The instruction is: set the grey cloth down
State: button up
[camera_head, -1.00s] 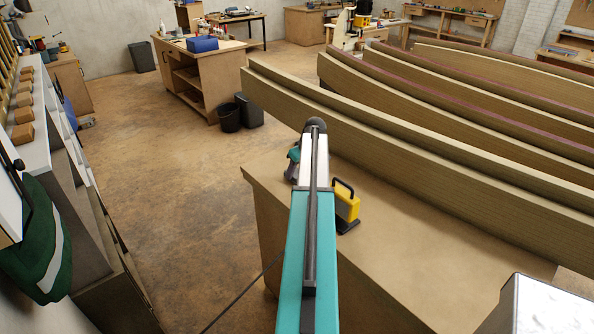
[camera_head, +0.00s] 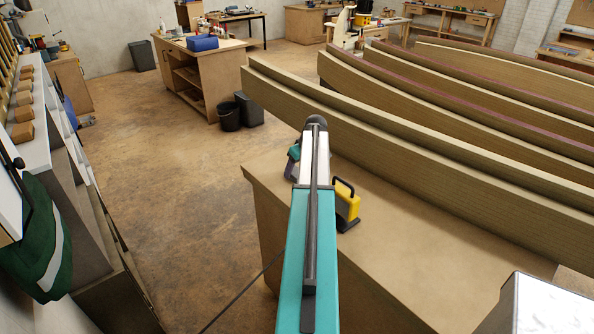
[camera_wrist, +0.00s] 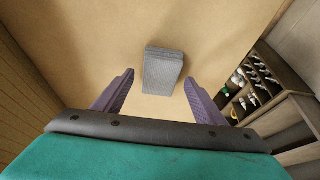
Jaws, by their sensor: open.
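The grey cloth (camera_wrist: 163,70) shows in the wrist view as a folded, block-like grey piece on the tan bench top (camera_wrist: 110,40). My gripper (camera_wrist: 158,84) is open, with its two purple fingers apart on either side of the cloth's near end. Clear gaps show between the cloth and both fingers.
A yellow work lamp (camera_head: 346,207) stands on the bench right of my arm. Long curved laminated beams (camera_head: 420,145) lie behind it. In the wrist view a shelf with several bottles (camera_wrist: 255,85) stands beyond the bench edge at the right.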

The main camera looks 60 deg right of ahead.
jog(key=b+v, duration=0.3)
jog(key=v, duration=0.8)
jog(key=shift+r, duration=0.3)
jog(key=shift+s, duration=0.1)
dwell(0.5)
